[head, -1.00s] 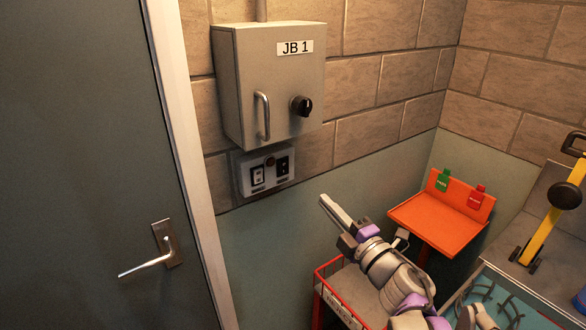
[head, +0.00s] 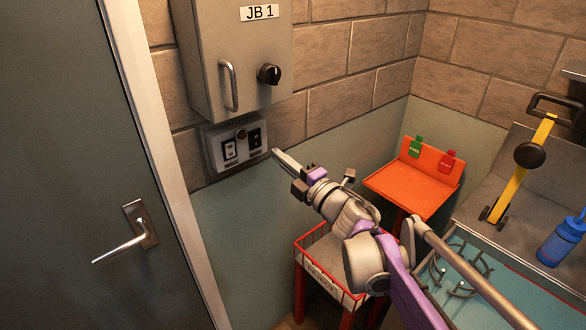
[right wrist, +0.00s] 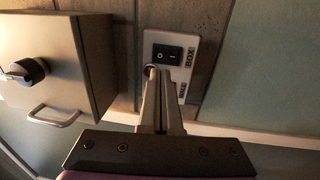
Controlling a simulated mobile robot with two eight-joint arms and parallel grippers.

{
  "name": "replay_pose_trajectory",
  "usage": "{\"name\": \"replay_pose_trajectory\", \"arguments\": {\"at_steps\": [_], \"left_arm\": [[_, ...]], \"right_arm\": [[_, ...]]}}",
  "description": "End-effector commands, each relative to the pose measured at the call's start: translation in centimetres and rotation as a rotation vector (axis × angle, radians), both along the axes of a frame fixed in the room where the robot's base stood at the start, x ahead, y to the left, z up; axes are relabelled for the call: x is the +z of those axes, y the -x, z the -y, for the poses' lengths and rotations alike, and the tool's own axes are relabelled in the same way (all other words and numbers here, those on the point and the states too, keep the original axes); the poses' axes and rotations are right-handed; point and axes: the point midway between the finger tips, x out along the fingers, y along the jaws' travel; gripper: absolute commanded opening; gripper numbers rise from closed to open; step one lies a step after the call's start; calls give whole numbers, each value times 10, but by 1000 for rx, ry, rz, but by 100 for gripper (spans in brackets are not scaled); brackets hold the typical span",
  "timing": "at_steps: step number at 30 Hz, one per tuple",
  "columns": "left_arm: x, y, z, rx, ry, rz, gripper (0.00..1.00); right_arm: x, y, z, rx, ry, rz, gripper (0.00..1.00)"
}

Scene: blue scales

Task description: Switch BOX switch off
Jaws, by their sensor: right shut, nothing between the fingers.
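The light switch panel (head: 214,158) is on the wall below the grey JB 1 box. Its right-hand black switch (head: 254,138) shows in the right wrist view as a black rocker (right wrist: 167,53) marked O and I, with a BOX label (right wrist: 190,55) beside it. Which side is pressed in is unclear. A white-framed switch (head: 229,148) is on the panel's left, with a round reddish button (head: 241,135) between. My right gripper (head: 276,152) is shut and empty, its tip just right of and below the panel, seemingly apart from it. My left gripper is not in view.
The JB 1 box (head: 205,60) juts out above the panel, with a handle (head: 230,87) and black knob (head: 269,74). A door (head: 60,120) is at left. A red-rimmed reject bin (head: 321,281), orange stand (head: 405,182) and workbench (head: 480,165) are below and right.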

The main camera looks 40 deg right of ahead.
Motion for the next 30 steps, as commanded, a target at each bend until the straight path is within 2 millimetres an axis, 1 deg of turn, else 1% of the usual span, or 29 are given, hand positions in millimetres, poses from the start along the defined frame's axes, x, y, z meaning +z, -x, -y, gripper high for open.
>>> {"name": "replay_pose_trajectory", "arguments": {"at_steps": [1,6,9,12,16,26,30], "left_arm": [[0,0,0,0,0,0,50],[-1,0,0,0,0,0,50],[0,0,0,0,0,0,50],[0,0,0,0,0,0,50],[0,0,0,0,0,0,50],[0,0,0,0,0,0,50],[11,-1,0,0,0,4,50]], "right_arm": [[1,-12,-2,4,-1,0,0],[5,-43,-4,3,0,0,0],[7,-56,-5,2,-1,0,0],[8,-64,-6,1,0,0,0],[8,-68,-6,0,0,0,0],[9,-69,-6,0,0,0,0],[15,-78,-6,1,0,1,0]]}}
